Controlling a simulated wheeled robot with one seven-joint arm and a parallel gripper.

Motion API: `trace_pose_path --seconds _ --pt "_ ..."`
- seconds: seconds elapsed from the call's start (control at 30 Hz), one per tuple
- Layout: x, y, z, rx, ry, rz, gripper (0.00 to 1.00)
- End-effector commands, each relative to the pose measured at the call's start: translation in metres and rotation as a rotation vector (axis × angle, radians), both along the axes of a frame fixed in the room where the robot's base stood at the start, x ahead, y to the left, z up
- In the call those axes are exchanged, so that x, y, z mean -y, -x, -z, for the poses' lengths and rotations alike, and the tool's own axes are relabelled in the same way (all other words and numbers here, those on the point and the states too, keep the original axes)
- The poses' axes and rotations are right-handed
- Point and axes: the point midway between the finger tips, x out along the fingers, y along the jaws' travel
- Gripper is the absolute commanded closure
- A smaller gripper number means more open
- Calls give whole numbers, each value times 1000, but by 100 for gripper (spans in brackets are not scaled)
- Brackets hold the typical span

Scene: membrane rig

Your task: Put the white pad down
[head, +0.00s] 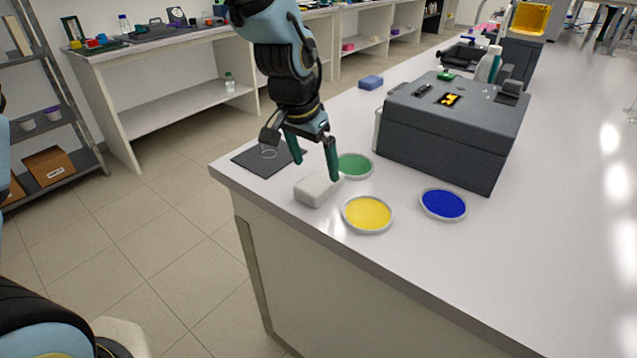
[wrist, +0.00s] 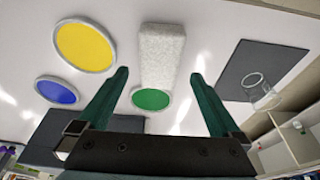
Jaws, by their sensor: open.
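The white pad (head: 314,188) is a pale speckled block lying on the white bench top near its front left edge. In the wrist view the pad (wrist: 161,55) lies ahead of and between my fingers, apart from both. My gripper (head: 312,162) has green fingers that are spread open and empty, above and just behind the pad. In the wrist view my gripper (wrist: 160,85) also shows open, with a wide gap between the fingertips.
Green (head: 354,165), yellow (head: 367,213) and blue (head: 443,203) round dishes lie right of the pad. A dark mat (head: 250,162) with a clear glass (head: 268,151) is to the left. A large grey machine (head: 450,130) stands behind the dishes. The bench's right side is clear.

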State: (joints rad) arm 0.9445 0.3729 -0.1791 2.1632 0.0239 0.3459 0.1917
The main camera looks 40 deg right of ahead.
Motion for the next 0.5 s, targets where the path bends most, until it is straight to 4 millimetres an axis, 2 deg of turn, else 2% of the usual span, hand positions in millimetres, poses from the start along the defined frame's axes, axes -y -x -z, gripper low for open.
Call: trace_pose_path --seconds 0.5 --pt "11 -2 49 -1 -2 -1 0"
